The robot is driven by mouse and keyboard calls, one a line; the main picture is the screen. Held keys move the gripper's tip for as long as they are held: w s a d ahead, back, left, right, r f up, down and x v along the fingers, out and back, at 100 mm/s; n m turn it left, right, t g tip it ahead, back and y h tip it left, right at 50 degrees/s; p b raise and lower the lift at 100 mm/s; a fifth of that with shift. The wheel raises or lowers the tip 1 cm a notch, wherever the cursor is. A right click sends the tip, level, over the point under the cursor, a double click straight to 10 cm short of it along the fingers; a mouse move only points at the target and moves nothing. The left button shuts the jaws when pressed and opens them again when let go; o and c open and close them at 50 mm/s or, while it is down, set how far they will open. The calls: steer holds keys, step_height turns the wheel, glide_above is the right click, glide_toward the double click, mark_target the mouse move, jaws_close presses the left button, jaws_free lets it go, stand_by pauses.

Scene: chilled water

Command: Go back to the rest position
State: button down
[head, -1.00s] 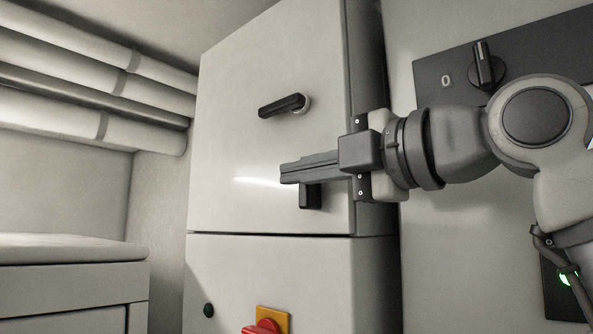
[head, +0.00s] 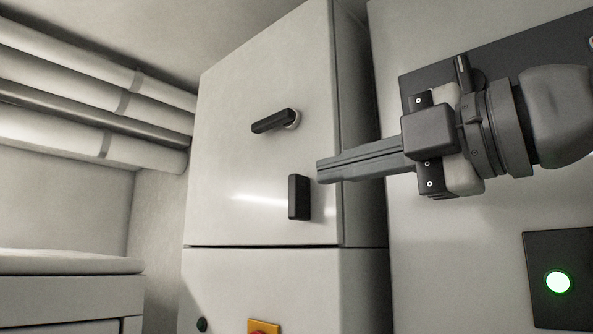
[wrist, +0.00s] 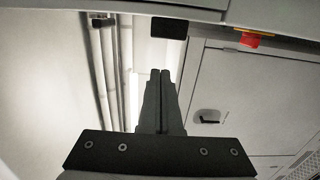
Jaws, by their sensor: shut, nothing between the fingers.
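My gripper (head: 322,171) is shut and empty in the head view. Its fingers point left, and their tips appear just right of a black rectangular block (head: 299,197) on the pale cabinet's door; a visible gap separates them in the picture. In the wrist view the two fingers (wrist: 160,74) lie side by side, closed, with nothing between them. The cabinet door (head: 255,175) also carries a black lever handle (head: 275,121), tilted slightly up to the right.
A yellow plate (head: 263,327) sits low on the cabinet, and a red knob (wrist: 250,40) shows in the wrist view. A green lit button (head: 557,282) is on a dark panel at right. Pale pipes (head: 100,85) run at left above a low unit (head: 70,263).

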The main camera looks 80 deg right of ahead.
steer(key=shift+s+a, duration=0.2)
steer(key=shift+s, duration=0.45)
steer(key=shift+w, duration=0.1)
steer(key=w+a+f+g+y, duration=0.1)
steer(key=w+a+f+y, duration=0.2)
steer(key=w, duration=0.5)
steer(key=w+a+f+m+y, duration=0.1)
steer(key=w+a+f, duration=0.35)
steer(key=w, duration=0.45)
steer(key=w+a+f+g+y, duration=0.15)
steer(key=w+f, duration=0.25)
steer(key=w, duration=0.4)
steer(key=w+a+f+m+g+y, duration=0.1)
steer(key=w+a+f+m+y, duration=0.15)
steer(key=w+f, duration=0.4)
steer(key=w+a+f+m+g+y, duration=0.1)
steer(key=w+a+f, duration=0.25)
steer(key=f, duration=0.55)
steer(key=a+f+m+g+y, duration=0.1)
steer(key=a+f+m+g, duration=0.1)
steer(key=f, duration=0.8)
steer(key=a+f+m+g, duration=0.2)
steer(key=a+f+m, duration=0.2)
steer(key=f, duration=0.6)
steer(key=shift+s+a+f+y, duration=0.3)
steer(key=shift+s+y, duration=0.1)
steer(key=shift+s, duration=0.05)
steer(key=shift+d, duration=0.2)
